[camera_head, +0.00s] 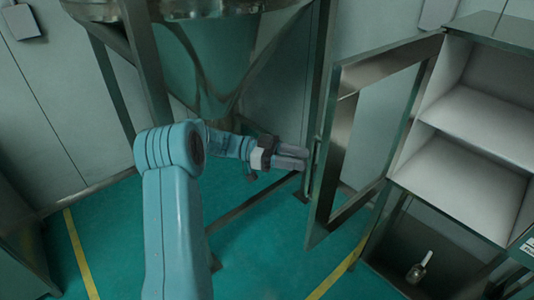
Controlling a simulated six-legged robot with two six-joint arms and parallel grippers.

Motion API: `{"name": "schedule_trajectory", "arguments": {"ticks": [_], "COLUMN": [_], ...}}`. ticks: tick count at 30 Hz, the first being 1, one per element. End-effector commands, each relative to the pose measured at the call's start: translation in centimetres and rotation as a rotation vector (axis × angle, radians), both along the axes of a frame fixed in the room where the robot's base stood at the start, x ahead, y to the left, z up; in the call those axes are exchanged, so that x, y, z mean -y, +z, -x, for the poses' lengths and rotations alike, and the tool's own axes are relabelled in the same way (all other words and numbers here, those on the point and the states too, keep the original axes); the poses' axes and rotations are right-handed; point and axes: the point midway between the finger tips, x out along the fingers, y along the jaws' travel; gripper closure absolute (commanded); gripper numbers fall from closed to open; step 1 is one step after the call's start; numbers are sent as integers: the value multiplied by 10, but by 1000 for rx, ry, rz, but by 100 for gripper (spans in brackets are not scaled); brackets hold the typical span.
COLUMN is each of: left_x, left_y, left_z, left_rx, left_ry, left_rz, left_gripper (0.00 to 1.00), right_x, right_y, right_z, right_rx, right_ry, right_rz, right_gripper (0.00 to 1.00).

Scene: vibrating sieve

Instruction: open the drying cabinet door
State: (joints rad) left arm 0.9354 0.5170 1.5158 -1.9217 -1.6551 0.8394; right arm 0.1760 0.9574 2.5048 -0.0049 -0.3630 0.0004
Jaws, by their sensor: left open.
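The drying cabinet (487,150) stands at the right with pale shelves inside. Its framed glass door (348,150) is swung open toward the left, away from the cabinet front. A vertical handle (315,166) is on the door's outer left edge. My left gripper (306,158) is open, with its fingertips right beside the handle. I cannot tell whether they touch it. My right gripper is not in view.
A metal sieve stand with a funnel (210,60) and legs stands behind my left arm. The green floor (270,255) is clear in front, with yellow lines (80,255). A small bottle-like object (419,268) is in the lower part of the cabinet.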

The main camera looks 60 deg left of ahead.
Motion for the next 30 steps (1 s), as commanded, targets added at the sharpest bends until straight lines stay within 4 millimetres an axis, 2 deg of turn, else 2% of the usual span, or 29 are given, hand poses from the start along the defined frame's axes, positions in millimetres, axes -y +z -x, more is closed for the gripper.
{"name": "schedule_trajectory", "arguments": {"ticks": [1, 6, 13, 18, 30], "left_x": [-13, -49, -83, -92, -93], "left_y": [-4, -4, -2, 0, 0], "left_z": [9, 37, 64, 72, 72], "left_rx": [0, 0, -1, -1, -1], "left_ry": [6, 6, 2, 1, 0], "left_rz": [-3, -4, -2, -2, 0], "left_gripper": [60, 60, 60, 60, 60], "right_x": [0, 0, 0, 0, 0], "right_y": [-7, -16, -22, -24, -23], "right_z": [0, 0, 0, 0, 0], "right_rx": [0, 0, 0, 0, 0], "right_ry": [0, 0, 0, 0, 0], "right_rz": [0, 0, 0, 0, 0], "right_gripper": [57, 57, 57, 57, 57]}}
